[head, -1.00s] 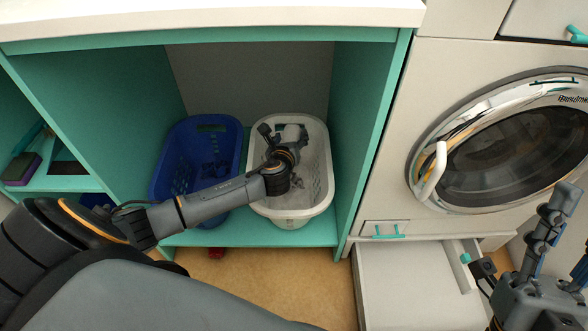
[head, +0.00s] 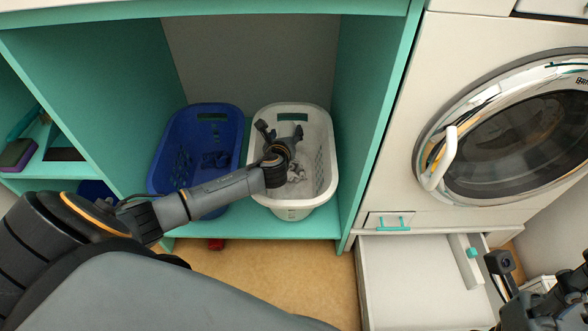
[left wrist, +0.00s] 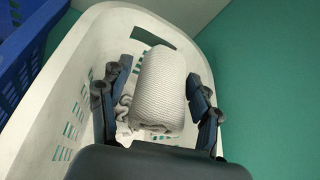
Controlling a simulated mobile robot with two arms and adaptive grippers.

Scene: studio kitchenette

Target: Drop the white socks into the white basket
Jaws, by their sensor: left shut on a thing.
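The white socks (left wrist: 160,90), a pale ribbed roll, sit between the fingers of my left gripper (left wrist: 157,100) in the left wrist view. My left gripper (head: 281,131) is shut on them over the inside of the white basket (head: 326,180) in the head view. There, I cannot make out the roll clearly. The white basket (left wrist: 35,125) also surrounds the gripper in the wrist view. Crumpled pale grey cloth (left wrist: 122,108) shows beside the roll, inside the basket. My right arm is at the lower right of the head view, with its fingers not clear.
A blue basket (head: 168,150) with dark cloth stands just left of the white one, in the teal cabinet. The cabinet's side wall (head: 365,130) rises close on the right. A washing machine (head: 520,140) stands further right, above a pulled-out drawer (head: 410,285).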

